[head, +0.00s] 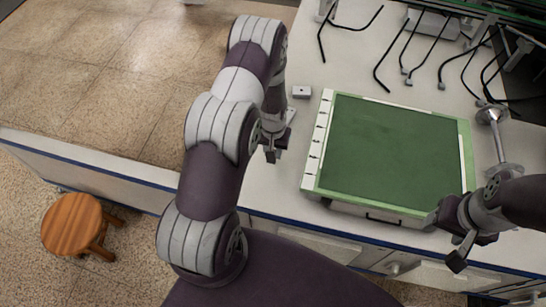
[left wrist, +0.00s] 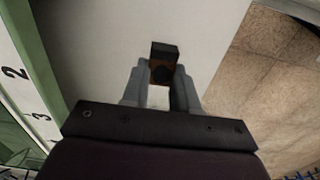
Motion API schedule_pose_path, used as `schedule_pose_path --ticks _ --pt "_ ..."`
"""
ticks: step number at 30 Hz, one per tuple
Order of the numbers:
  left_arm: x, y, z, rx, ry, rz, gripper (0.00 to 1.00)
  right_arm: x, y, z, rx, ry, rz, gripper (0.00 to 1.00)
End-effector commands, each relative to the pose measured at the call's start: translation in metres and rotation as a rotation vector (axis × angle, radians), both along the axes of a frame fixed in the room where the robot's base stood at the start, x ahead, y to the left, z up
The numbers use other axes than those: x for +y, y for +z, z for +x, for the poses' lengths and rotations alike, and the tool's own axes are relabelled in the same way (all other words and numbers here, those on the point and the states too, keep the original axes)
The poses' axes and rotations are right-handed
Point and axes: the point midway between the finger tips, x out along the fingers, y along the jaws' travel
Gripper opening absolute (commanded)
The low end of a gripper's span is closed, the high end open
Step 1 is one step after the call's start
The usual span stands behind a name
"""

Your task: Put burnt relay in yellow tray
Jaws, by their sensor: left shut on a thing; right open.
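In the left wrist view a small block, dark on top with an orange-brown, dark-marked face, is the burnt relay (left wrist: 163,66). My left gripper (left wrist: 160,82) is shut on it, with the block at the fingertips. In the head view my left gripper (head: 271,153) is above the white bench, left of the green board; the relay cannot be made out there. My right gripper (head: 458,250) is open and empty at the bench's front edge, by the board's lower right corner. No yellow tray shows in either view.
A green-topped board (head: 390,145) with a numbered white strip takes up the middle of the white bench (head: 300,40). A small grey box (head: 301,91) sits beside it. A metal stand (head: 494,125) is at right, black bent rods behind. A wooden stool (head: 72,224) stands on the floor.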

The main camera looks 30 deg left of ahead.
Motion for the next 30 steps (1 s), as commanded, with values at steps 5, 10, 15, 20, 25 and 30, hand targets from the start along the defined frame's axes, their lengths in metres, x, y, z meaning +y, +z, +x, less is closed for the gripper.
schedule_pose_path --ticks 5,10,15,20,25,30 --pt "-0.001 0.036 -0.004 0.001 -0.005 0.0 0.0 0.0 0.003 0.0 0.0 0.0 0.0 0.58" --pt "-0.019 0.092 -0.007 -0.003 -0.068 0.001 0.0 0.0 0.029 0.0 0.0 0.0 0.0 0.58" --pt "-0.051 0.157 0.002 -0.003 -0.166 0.0 0.0 0.0 0.064 0.0 0.0 0.0 0.0 0.58" --pt "-0.073 0.192 0.011 0.001 -0.225 0.0 0.0 0.0 0.081 0.0 0.0 0.0 0.0 0.58" --pt "-0.077 0.192 0.012 0.003 -0.237 0.0 0.0 0.0 0.079 0.0 0.0 0.0 0.0 0.58" --pt "-0.077 0.19 0.012 0.003 -0.236 0.0 0.0 0.0 0.079 0.0 0.0 0.0 0.0 0.58"
